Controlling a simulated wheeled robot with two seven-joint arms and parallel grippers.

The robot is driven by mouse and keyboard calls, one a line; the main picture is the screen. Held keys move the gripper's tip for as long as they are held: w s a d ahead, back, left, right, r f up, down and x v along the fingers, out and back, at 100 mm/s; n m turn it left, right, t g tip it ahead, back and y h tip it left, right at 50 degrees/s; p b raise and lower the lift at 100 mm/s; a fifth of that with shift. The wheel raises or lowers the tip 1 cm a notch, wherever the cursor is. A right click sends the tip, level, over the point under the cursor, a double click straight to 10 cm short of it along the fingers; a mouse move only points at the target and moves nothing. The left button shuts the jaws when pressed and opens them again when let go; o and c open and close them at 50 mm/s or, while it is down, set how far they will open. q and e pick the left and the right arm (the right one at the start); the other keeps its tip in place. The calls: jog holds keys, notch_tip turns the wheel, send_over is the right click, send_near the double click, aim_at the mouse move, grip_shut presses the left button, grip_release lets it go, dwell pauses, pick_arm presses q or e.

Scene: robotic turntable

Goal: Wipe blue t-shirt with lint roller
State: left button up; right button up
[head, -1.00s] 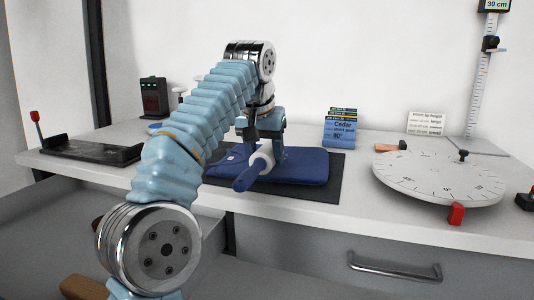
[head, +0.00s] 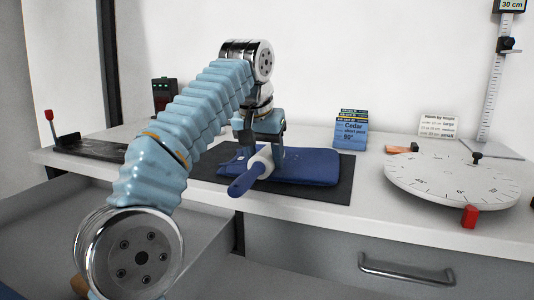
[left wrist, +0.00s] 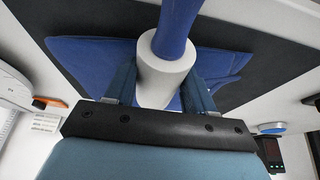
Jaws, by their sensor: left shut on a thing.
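The blue t-shirt (head: 308,168) lies folded flat on a dark mat (head: 338,188) on the counter. It also shows in the left wrist view (left wrist: 85,68). My left gripper (head: 262,150) is over the left part of the shirt, pointing down. It is shut on the lint roller's white roll (head: 264,161), with the blue handle (head: 244,182) sticking out toward the front edge. In the left wrist view the roll (left wrist: 163,78) sits between the fingers, low over the shirt; I cannot tell for certain whether it touches. My right gripper is not in view.
A round white turntable (head: 450,182) with a red block (head: 469,216) is at the right. A blue sign (head: 350,131) stands behind the mat. A black tray (head: 90,148) lies at the left. A drawer handle (head: 405,270) sticks out below the counter.

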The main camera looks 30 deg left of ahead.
aim_at(268, 147)
pick_arm(q)
jog(key=shift+w+a+r+p, duration=0.1)
jog(key=shift+w+a+p, duration=0.25)
jog(key=shift+w+p, duration=0.4)
jog(key=shift+w+f, duration=0.2)
jog(key=shift+w, duration=0.25)
jog(key=shift+w+a+r+p, duration=0.15)
jog(key=shift+w+p, duration=0.1)
jog(key=shift+p, duration=0.15)
jog(key=shift+w+a+p, duration=0.25)
jog(key=shift+w+p, duration=0.2)
jog(key=shift+w, duration=0.15)
jog(key=shift+w+a+p, duration=0.2)
jog(key=shift+w+p, duration=0.25)
jog(key=shift+w, duration=0.1)
jog(key=shift+w+a, duration=0.2)
jog(key=shift+w, duration=0.45)
jog(key=shift+w+a, duration=0.25)
jog(key=shift+w, duration=0.4)
jog(key=shift+w+a, duration=0.2)
jog(key=shift+w, duration=0.45)
